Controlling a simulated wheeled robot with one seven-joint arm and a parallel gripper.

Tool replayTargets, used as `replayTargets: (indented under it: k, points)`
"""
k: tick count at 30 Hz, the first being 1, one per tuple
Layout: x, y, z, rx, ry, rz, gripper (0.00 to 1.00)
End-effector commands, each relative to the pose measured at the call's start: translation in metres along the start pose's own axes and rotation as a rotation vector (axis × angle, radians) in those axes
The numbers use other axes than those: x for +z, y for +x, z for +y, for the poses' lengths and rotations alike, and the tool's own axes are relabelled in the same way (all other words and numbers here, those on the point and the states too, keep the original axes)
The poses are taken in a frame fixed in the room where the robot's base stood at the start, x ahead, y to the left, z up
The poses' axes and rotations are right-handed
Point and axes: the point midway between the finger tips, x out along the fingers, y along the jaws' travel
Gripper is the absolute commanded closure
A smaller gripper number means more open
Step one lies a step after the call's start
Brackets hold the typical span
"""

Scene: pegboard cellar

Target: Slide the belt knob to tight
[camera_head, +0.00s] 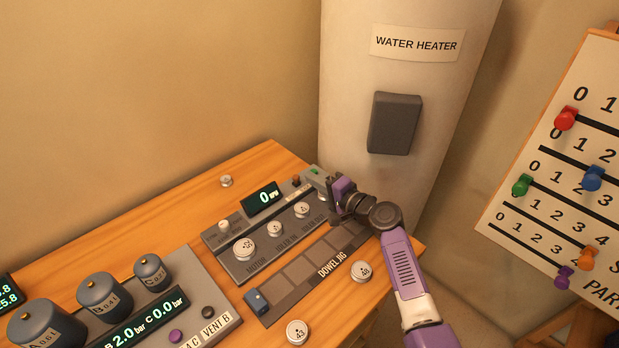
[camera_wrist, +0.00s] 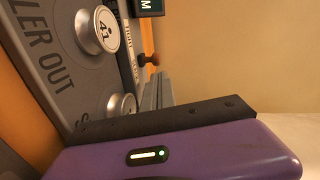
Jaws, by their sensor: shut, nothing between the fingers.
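A small reddish-brown knob (camera_head: 296,180) stands near the back right edge of the grey motor panel (camera_head: 238,268), beside a pale label strip. It looks like the belt knob, but I cannot read its wording. In the wrist view the brown knob (camera_wrist: 150,59) shows beyond the numbered discs, just past my fingers. My gripper (camera_head: 327,186) is shut and empty over the panel's right end, to the right of the knob and apart from it. The gripper partly hides that end of the panel.
Numbered discs (camera_head: 244,248) sit on the panel by a lit display (camera_head: 262,198). In front lies the dowel jig (camera_head: 300,268) with a blue block (camera_head: 257,301). A white water heater (camera_head: 345,90) rises behind my gripper. Loose discs (camera_head: 361,270) lie on the wooden table.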

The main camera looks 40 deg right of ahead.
Motion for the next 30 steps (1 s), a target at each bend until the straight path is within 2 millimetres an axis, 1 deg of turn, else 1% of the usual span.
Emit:
replayTargets:
  k: [3, 6, 17, 20, 24, 26, 30]
  points:
    - [0.006, 0.007, -0.001, 0.000, -0.001, 0.000, 1.00]
    - [0.009, 0.009, 0.000, 0.000, -0.002, 0.001, 1.00]
    - [0.011, 0.009, 0.000, 0.000, -0.001, 0.001, 1.00]
    - [0.021, 0.009, -0.002, 0.000, 0.000, -0.002, 1.00]
    - [0.043, 0.009, -0.005, 0.000, -0.002, -0.003, 1.00]
    - [0.047, 0.009, -0.006, -0.001, -0.001, 0.000, 1.00]
    - [0.047, 0.009, -0.006, -0.001, 0.000, 0.002, 1.00]
